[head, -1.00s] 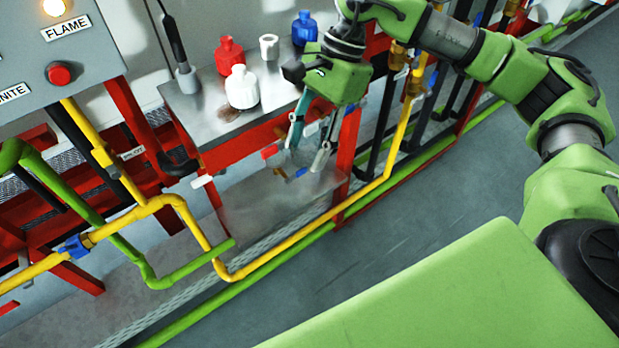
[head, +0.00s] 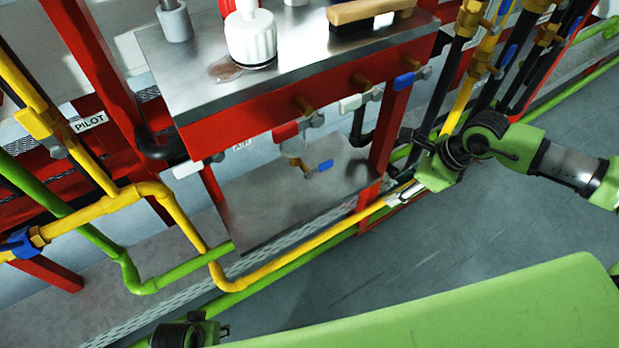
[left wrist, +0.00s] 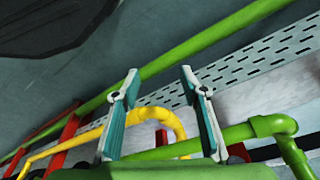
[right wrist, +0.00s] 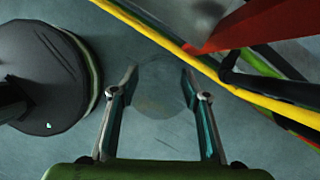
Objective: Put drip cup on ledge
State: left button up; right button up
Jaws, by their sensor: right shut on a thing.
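A clear, round drip cup (right wrist: 163,92) shows faintly between the fingers of my right gripper (right wrist: 165,92) in the right wrist view. The fingers are apart by its width and shut on it. In the head view this gripper (head: 400,194) is low, right of the lower metal ledge (head: 262,206), close to the yellow pipe and a red leg. The ledge lies under the bench and its taps, and its visible top is bare. My left gripper (left wrist: 157,85) is open and empty in the left wrist view, over green and yellow pipes; part of it (head: 190,330) shows at the head view's bottom edge.
The steel bench (head: 215,88) above carries a white bottle (head: 251,38) and a wooden-backed brush (head: 370,10). A valve with a blue handle (head: 319,166) hangs over the ledge. Yellow pipe (head: 290,267) and green pipe (head: 240,287) run along the front. Open floor lies at right.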

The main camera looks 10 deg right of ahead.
jog(key=shift+w+d+f+m, duration=0.2)
jog(key=shift+d+f+m, duration=0.25)
jog(key=shift+f, duration=0.2)
jog(key=shift+w, duration=0.2)
send_over(334, 168)
jog(key=s, duration=0.1)
jog(key=shift+s+d+b, duration=0.1)
jog(key=shift+d+b, duration=0.25)
jog(key=shift+d, duration=0.1)
notch_tip(334, 168, down, 4)
jog(key=shift+r+b, duration=0.25)
jog(key=shift+b, duration=0.05)
pick_arm(q)
jog(key=r, duration=0.2)
jog(key=w+r, duration=0.1)
jog(key=r, duration=0.1)
jog(key=shift+w+r, duration=0.15)
jog(key=shift+w, duration=0.05)
jog(key=shift+r, duration=0.1)
pick_arm(e)
jog(key=shift+f, duration=0.1)
jog(key=o, duration=1)
pick_arm(q)
jog(key=shift+r, duration=0.2)
